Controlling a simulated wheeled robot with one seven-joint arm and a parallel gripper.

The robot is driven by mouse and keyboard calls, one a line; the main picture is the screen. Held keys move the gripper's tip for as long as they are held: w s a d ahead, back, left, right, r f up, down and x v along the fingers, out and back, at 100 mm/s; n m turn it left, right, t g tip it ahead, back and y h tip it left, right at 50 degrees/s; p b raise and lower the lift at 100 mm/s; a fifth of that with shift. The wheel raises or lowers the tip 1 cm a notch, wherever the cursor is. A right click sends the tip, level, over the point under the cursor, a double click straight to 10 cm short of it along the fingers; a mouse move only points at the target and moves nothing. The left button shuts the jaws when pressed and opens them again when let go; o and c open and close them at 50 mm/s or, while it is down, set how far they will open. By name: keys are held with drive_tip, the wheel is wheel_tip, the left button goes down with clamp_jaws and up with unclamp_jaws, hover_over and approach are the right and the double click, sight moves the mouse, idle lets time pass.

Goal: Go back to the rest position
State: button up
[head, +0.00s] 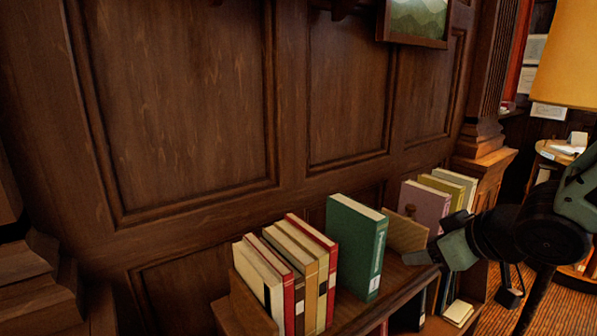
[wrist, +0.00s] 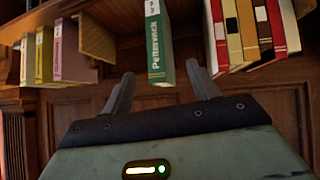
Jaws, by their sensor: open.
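My gripper (head: 432,240) is at the right of the head view, in front of the shelf and to the right of the green book. In the wrist view its two fingers stand apart with nothing held between them (wrist: 160,70). The green book (head: 355,247) stands upright on the shelf, apart from the other books. In the wrist view, which shows the shelf upside down, the green book (wrist: 157,45) appears beyond the gap between the fingers. A gap between fingers and book seems to show, but its depth is hard to judge.
A row of cream, red and yellow books (head: 300,270) stands left of the green book. A wooden divider (head: 405,232) and a purple book (head: 425,205) stand to its right, beside yellow and pale green books. A panelled wall (head: 180,100) rises behind. A lampshade (head: 570,55) is at upper right.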

drive_tip(key=s+a+f+g+h+b, duration=0.1)
drive_tip(key=s+a+f+g, duration=0.3)
drive_tip(key=s, duration=0.7)
drive_tip(key=s+a+f+n+g+h+b, duration=0.1)
drive_tip(key=s+a+f+g+h+b, duration=0.1)
drive_tip(key=s, duration=1)
drive_tip(key=a+f+g+b, duration=0.1)
drive_tip(key=a+g, duration=0.1)
drive_tip(key=a, duration=0.1)
drive_tip(key=shift+s+f+g+h, duration=0.15)
drive_tip(key=shift+f+g+h, duration=0.15)
drive_tip(key=shift+f+g, duration=0.1)
